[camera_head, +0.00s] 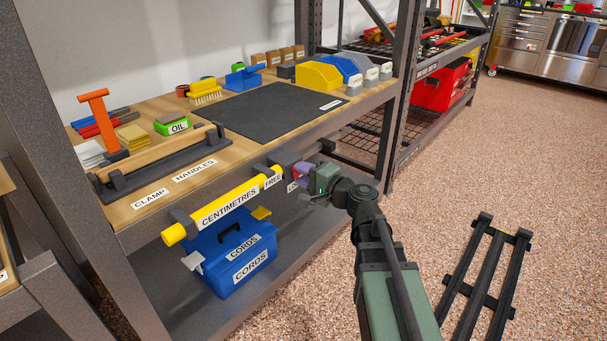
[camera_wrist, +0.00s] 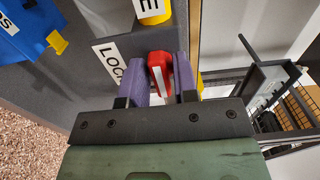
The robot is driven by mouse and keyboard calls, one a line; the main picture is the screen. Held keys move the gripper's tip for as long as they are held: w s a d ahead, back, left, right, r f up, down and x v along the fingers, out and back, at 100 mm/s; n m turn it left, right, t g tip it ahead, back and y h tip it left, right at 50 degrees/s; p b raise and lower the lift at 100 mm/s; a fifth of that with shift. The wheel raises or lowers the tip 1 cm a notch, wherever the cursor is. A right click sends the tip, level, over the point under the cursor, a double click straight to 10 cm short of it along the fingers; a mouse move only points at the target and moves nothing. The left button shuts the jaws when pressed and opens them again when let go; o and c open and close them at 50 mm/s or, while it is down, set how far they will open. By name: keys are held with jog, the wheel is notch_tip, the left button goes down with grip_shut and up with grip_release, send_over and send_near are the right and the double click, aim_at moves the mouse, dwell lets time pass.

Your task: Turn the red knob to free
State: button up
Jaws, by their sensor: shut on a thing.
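The red knob (camera_wrist: 159,66) shows in the wrist view between the two purple fingers of my gripper (camera_wrist: 161,82), which is shut on it. A white LOCK label (camera_wrist: 108,62), partly covered, lies beside the knob on the grey front. In the head view my gripper (camera_head: 306,175) is at the front edge of the bench, just right of the FREE label (camera_head: 273,181). The knob is mostly hidden there by the fingers. The lower label beside the gripper is largely covered.
A yellow CENTIMETRES tube (camera_head: 225,206) runs along the bench front, left of my gripper. A blue CORDS box (camera_head: 228,262) stands on the shelf below. A dark mat (camera_head: 270,110) and yellow and blue bins stand on the bench.

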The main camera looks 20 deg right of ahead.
dwell(0.4)
jog(key=o, duration=0.7)
jog(key=shift+s, duration=0.1)
